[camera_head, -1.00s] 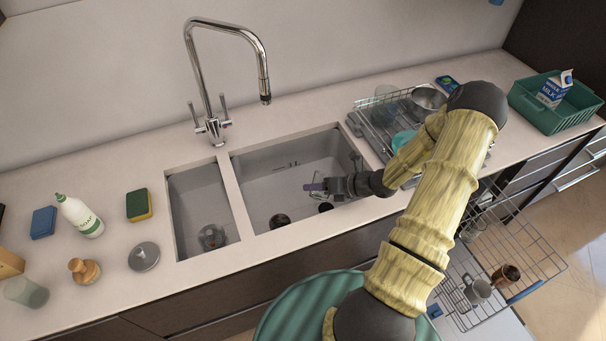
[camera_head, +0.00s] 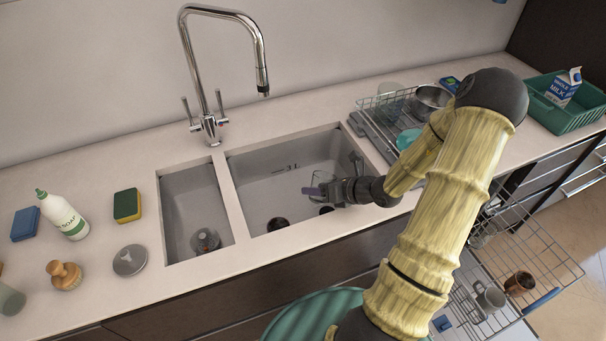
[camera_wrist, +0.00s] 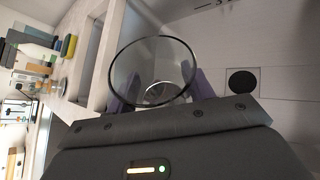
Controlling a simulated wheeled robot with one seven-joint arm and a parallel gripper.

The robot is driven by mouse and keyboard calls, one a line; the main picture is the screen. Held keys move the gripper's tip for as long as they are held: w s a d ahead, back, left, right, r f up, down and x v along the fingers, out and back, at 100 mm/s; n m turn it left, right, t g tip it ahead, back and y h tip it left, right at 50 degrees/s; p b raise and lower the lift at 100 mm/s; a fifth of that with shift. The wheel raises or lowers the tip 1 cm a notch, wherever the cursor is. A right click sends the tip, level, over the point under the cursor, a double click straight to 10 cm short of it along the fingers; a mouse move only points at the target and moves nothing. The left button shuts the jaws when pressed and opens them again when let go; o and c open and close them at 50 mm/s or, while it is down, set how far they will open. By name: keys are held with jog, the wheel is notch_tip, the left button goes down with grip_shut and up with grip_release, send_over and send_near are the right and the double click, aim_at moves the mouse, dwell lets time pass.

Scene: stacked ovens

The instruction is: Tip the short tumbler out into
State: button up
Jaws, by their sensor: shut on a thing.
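My gripper (camera_head: 318,189) is over the large right sink basin (camera_head: 262,182), with purple fingers shut on a clear glass tumbler (camera_wrist: 150,72). In the wrist view the tumbler's round rim faces the camera, and the fingers (camera_wrist: 160,98) show on both sides of it. In the head view only a faint outline of the tumbler (camera_head: 321,177) shows at the fingertips. Its exact tilt and whether it holds anything are hard to tell.
The faucet (camera_head: 210,125) stands behind. A dish rack (camera_head: 385,120) is at right; an open dishwasher rack (camera_head: 500,290) is below.

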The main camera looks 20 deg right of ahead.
jog(key=shift+s+a+n+t+h+b, duration=0.5)
jog(key=shift+s+a+n+t+b, duration=0.15)
jog(key=shift+b, duration=2.4)
jog(key=shift+r, duration=0.25)
jog(key=shift+s+a+f+n+t+b, duration=0.15)
jog(key=shift+n+t+b, duration=0.2)
jog(key=shift+b, duration=1.35)
jog(key=shift+r+b, duration=0.2)
jog(key=shift+b, duration=0.85)
jog(key=shift+n+h+b, duration=0.3)
jog(key=shift+b, duration=0.2)
jog(key=b, duration=0.3)
jog(key=shift+s+a+r+t, duration=0.1)
jog(key=shift+s+a+t, duration=0.1)
jog(key=shift+s+t, duration=0.1)
